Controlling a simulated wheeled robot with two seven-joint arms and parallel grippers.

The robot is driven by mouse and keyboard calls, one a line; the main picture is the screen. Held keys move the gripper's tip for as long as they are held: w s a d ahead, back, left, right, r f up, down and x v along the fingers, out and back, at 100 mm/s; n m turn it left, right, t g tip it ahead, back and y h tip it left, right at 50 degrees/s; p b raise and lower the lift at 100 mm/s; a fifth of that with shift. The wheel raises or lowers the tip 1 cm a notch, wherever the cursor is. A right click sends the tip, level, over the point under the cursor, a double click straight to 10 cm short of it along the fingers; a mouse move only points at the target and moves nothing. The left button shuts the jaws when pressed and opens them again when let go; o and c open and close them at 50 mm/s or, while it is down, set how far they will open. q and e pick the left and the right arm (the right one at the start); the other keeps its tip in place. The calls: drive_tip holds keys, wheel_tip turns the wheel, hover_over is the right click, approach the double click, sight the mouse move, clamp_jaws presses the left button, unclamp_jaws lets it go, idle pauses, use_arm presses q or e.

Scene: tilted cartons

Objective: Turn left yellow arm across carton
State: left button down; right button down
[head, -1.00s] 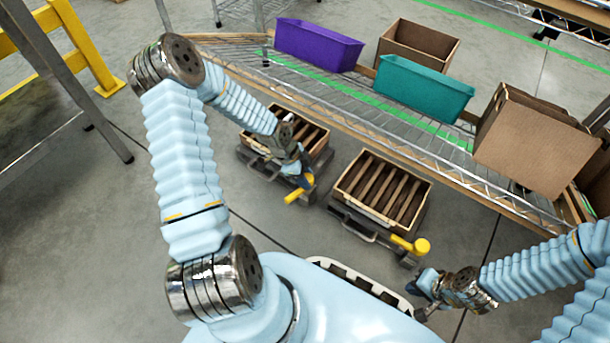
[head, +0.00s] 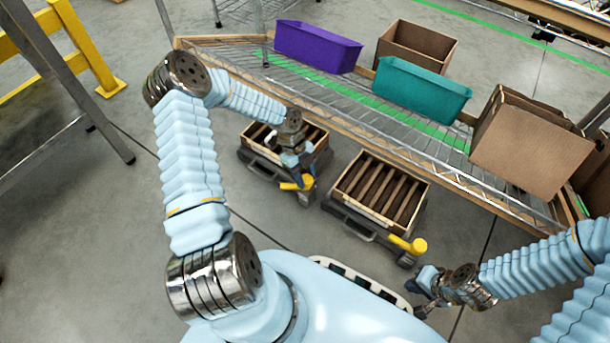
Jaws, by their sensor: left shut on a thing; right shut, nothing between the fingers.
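Two open cartons with dark slats stand on dark bases on the floor. The left carton (head: 313,135) is partly hidden by my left arm and gripper. The left yellow arm (head: 292,186) is at the front right corner of the left base. My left gripper (head: 303,176) is shut on it. The right carton (head: 372,213) is fully in view, and its own yellow arm (head: 407,244) sticks out at the front right of its base. My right gripper (head: 424,303) is shut and empty, low at the right, apart from the cartons.
A wire shelf behind the cartons holds a purple bin (head: 318,46), a teal bin (head: 421,90) and brown boxes (head: 532,143). Its wooden front edge (head: 350,143) runs close behind the cartons. A yellow rail (head: 80,45) stands at the far left.

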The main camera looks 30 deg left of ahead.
use_arm(q)
drive_tip(key=m+g, duration=0.1)
drive_tip(key=m, duration=0.1)
drive_tip(key=m+y+b, duration=0.1)
drive_tip(key=m, duration=0.2)
drive_tip(key=shift+w+g, duration=0.15)
drive_tip(key=shift+g, duration=0.25)
idle(0.3)
drive_tip(key=c, duration=0.6)
unclamp_jaws()
